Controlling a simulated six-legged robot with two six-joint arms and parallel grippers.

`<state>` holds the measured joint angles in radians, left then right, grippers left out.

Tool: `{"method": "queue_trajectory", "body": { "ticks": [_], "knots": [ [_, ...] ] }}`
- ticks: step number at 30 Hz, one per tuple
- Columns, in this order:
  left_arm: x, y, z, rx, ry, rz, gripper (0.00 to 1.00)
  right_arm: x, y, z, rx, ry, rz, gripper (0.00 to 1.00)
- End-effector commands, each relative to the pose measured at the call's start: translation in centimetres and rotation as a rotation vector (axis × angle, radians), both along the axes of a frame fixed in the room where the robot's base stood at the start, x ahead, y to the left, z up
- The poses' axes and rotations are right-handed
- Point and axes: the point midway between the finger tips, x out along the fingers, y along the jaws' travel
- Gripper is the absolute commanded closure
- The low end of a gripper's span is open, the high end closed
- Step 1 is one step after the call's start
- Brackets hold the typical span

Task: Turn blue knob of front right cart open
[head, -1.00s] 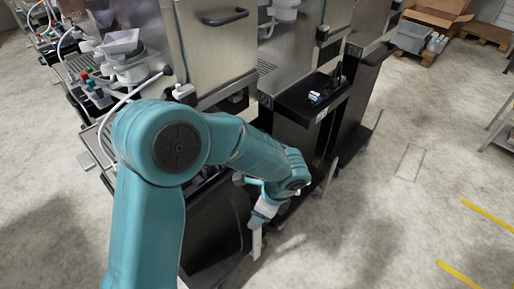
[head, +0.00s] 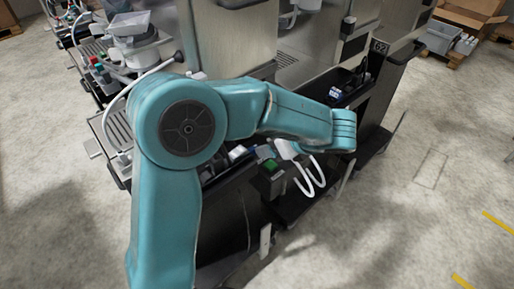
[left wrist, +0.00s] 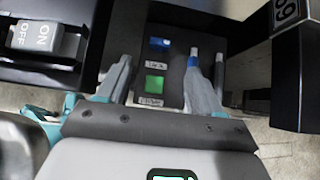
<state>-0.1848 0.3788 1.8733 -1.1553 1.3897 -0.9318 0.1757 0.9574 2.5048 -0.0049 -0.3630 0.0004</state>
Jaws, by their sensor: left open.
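My left gripper (head: 311,190) hangs beside the front of the dark cart (head: 235,215) in the head view, its two pale fingers apart and empty. In the left wrist view the open left gripper (left wrist: 159,65) frames a dark panel. A blue square control (left wrist: 160,44) and a green square control (left wrist: 155,86), each with a label, lie between the fingers in that picture. The green control also shows in the head view (head: 270,165). A small blue piece (left wrist: 193,61) shows at the right finger's tip; I cannot tell whether it is the knob. My right gripper is out of view.
A black numbered post (left wrist: 293,60) stands close on the right. Another cart with a black tray (head: 345,85) is behind my arm. Open concrete floor (head: 425,200) lies to the right.

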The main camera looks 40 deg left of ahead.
Motion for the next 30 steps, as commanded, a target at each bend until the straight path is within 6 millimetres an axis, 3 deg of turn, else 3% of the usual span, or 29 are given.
{"method": "queue_trajectory", "body": {
  "ticks": [6,12,26,30],
  "knots": [
    [0.3,3.9,-4.0,-0.001,0.004,0.002,0.34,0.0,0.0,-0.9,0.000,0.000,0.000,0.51],
    [0.7,6.3,-6.5,-0.002,0.002,-0.001,0.34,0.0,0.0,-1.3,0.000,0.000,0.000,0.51],
    [1.0,7.4,-7.5,-0.002,-0.001,-0.005,0.34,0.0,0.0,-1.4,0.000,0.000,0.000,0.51],
    [1.0,7.4,-7.5,-0.002,-0.001,-0.005,0.76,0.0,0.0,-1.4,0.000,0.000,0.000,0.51]
  ]
}}
